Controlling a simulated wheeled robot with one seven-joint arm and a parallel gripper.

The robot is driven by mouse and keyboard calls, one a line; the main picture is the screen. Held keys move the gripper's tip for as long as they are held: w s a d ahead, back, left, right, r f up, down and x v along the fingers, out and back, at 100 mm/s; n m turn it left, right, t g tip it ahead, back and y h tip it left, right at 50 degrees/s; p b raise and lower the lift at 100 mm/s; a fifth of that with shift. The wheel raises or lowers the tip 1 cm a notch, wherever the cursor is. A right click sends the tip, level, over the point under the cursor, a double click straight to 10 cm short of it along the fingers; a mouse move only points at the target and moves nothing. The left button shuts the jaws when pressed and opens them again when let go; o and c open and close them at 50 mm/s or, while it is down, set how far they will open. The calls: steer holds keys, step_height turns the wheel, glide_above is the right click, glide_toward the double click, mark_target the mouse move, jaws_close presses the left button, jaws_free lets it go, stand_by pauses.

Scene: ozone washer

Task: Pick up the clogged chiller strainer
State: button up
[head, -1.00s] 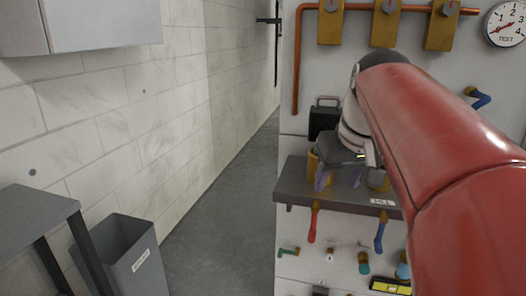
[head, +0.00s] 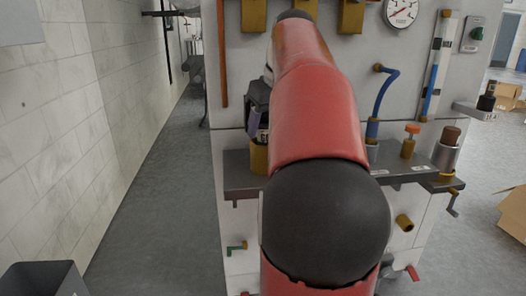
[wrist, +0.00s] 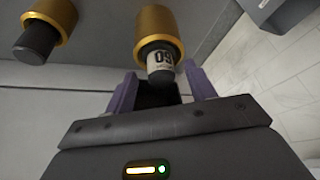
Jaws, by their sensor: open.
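My gripper (head: 256,120) is at the left part of the shelf, just above a gold cup (head: 259,158); my red arm hides much of this area. In the wrist view my gripper (wrist: 160,88) is open, its two purple fingers apart. A grey cylinder with a pale number label (wrist: 160,61) sticks out of a gold cup (wrist: 158,25) and shows between the fingers, with no clear contact. A second, dark cylinder (wrist: 38,40) in another gold cup is off to the left there. I cannot tell which of these is the clogged strainer.
The dark shelf (head: 238,183) juts from the white panel. On its right stand an orange-topped fitting (head: 409,142) and a brown-topped cylinder (head: 450,140). A grey bin (head: 42,281) is at lower left. The aisle floor (head: 150,215) is clear.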

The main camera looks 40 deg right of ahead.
steer(key=shift+x, duration=0.85)
steer(key=shift+a+r, duration=0.1)
steer(key=shift+c, duration=0.4)
jaws_close()
steer(key=shift+r, duration=0.15)
